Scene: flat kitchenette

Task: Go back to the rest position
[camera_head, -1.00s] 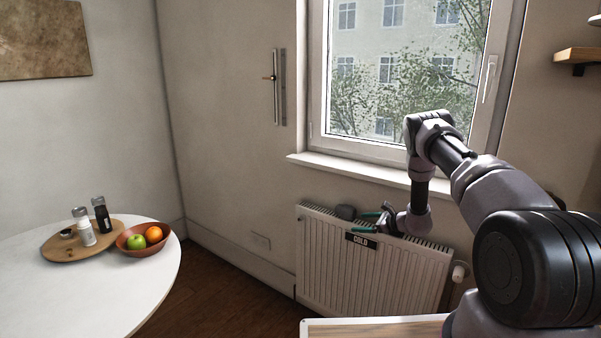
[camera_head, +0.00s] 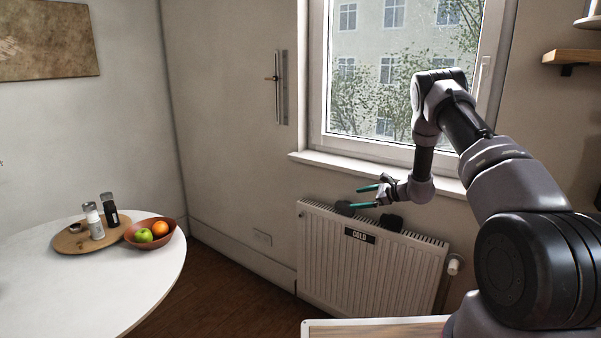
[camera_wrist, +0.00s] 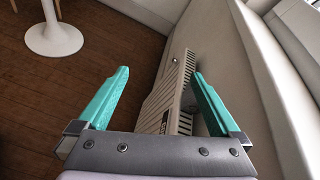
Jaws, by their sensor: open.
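My gripper (camera_head: 366,196) is above the top of the white radiator (camera_head: 370,265), below the window sill. Its two teal fingers are apart with nothing between them. In the wrist view my gripper (camera_wrist: 160,85) is also open and empty, with the radiator (camera_wrist: 165,100) below and between the fingers. A dark sign reading "COLD" (camera_head: 360,235) is on the radiator's front.
A white round table (camera_head: 130,295) at the left holds a wooden board (camera_head: 70,243), two shakers and a fruit bowl (camera_head: 135,243). The window sill (camera_head: 350,168) juts out above the radiator. A light-edged surface (camera_head: 375,328) lies at the bottom. The wooden floor between table and radiator is clear.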

